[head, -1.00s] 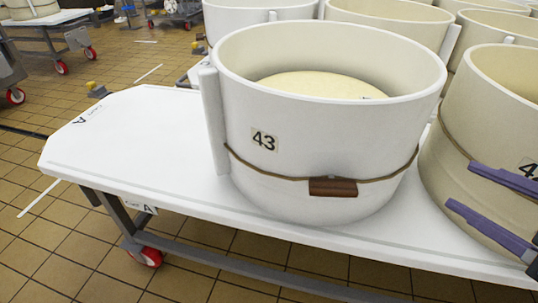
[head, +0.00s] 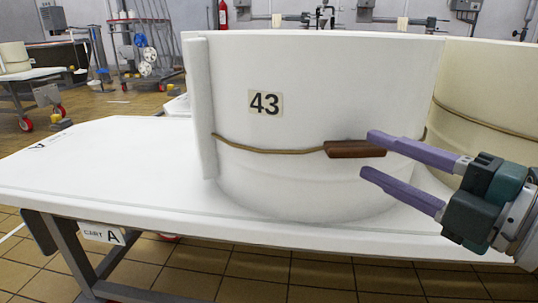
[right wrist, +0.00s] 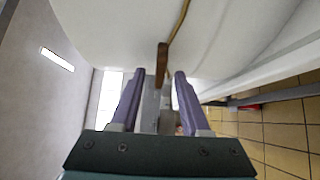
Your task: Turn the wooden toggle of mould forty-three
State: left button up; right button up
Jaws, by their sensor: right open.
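Mould forty-three (head: 310,90) is a large white round mould with a "43" label, standing on a white cart top. A brown cord (head: 262,150) runs around it to the wooden toggle (head: 350,149), a dark reddish-brown bar lying about level against the wall. My right gripper (head: 368,155) comes in from the right, open, its purple fingertips at the toggle's right end. In the right wrist view the toggle (right wrist: 162,62) appears between the two open fingers (right wrist: 160,78), ahead of their tips. Whether a finger touches it I cannot tell. My left gripper is not in view.
The white cart top (head: 90,165) is bare to the left of the mould. A cream mould (head: 490,110) stands close on the right, behind my right gripper. A blue-and-white rack (head: 140,50) and another cart (head: 40,75) stand far back left.

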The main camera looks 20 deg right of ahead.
aim_at(367, 155)
jog(key=shift+b+x, duration=0.35)
jog(key=shift+x, duration=1.15)
grip_shut()
